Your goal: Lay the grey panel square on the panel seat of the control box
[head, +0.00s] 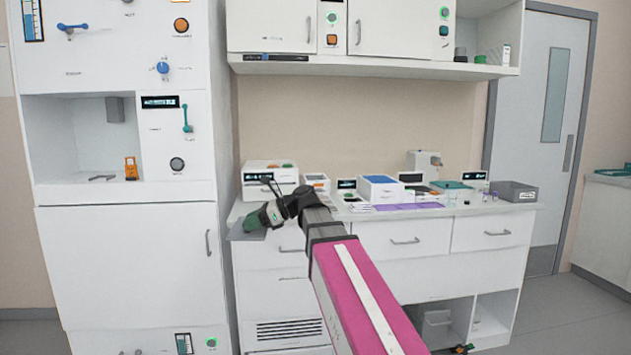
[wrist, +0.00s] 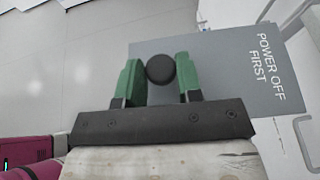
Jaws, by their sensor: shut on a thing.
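The grey panel (wrist: 225,70) carries the words "POWER OFF FIRST" and a round black knob (wrist: 161,68). My gripper (wrist: 160,80) has its green fingers on either side of the knob, shut on it. In the head view the panel (head: 248,234) shows as a small grey sheet below my gripper (head: 257,220), near the left front edge of the counter. A white box with a display and coloured buttons (head: 268,174) stands behind the gripper; I cannot tell if it is the control box. No panel seat can be made out.
The counter (head: 440,212) holds several small devices, a blue-topped box (head: 380,187) and a grey box (head: 514,191) at its right. A tall white cabinet (head: 125,250) stands close on the left. Wall cupboards (head: 285,28) hang above. The space over the counter's middle is open.

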